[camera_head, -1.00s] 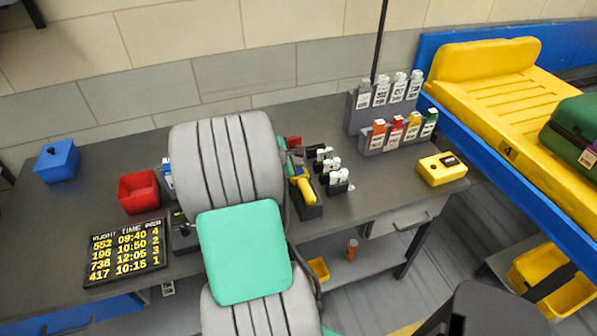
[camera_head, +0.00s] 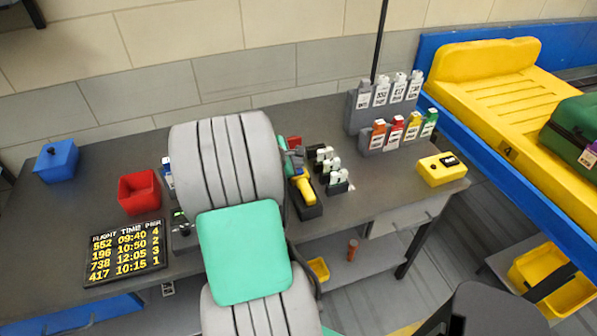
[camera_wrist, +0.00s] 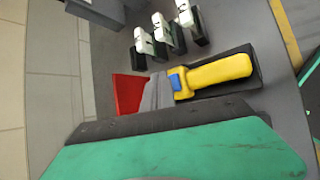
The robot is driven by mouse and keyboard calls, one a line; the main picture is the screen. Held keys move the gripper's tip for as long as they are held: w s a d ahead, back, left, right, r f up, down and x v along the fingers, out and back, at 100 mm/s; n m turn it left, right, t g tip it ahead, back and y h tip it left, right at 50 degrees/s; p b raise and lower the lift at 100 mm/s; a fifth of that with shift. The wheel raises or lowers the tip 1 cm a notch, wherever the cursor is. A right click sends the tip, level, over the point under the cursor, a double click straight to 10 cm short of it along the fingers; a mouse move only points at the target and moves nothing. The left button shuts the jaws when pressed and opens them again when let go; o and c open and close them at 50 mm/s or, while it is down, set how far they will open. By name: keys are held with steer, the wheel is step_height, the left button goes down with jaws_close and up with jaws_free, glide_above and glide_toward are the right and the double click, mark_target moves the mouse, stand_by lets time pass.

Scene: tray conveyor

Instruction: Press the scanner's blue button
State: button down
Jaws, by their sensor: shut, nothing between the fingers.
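The scanner (camera_wrist: 220,73) has a yellow handle and lies in a dark cradle on the counter. Its blue button (camera_wrist: 178,80) is at the handle's inner end in the wrist view. The scanner also shows in the head view (camera_head: 303,188), right of my arm. My gripper (camera_wrist: 160,82) is shut and empty, its grey fingertips right beside the blue button. I cannot tell whether they touch it. A red part (camera_wrist: 130,92) lies just beyond the fingers. My arm hides part of the counter in the head view.
Several white-topped stampers (camera_head: 330,165) stand close right of the scanner. A red bin (camera_head: 139,191), a flight board (camera_head: 126,251) and a blue box (camera_head: 57,160) are at left. A tag rack (camera_head: 385,103) and a yellow box (camera_head: 441,170) are at right.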

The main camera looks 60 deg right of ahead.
stand_by(0.3)
steer(key=shift+f, duration=0.4)
steer(key=shift+f+b, duration=0.3)
steer(key=shift+f, duration=0.15)
stand_by(0.4)
steer(key=shift+r, duration=0.1)
steer(key=shift+r+p, duration=0.75)
steer(key=shift+p, duration=0.05)
step_height(320, 180, up, 5)
steer(key=p, duration=0.4)
steer(key=shift+r+p, duration=0.1)
steer(key=shift+p, duration=0.2)
stand_by(0.4)
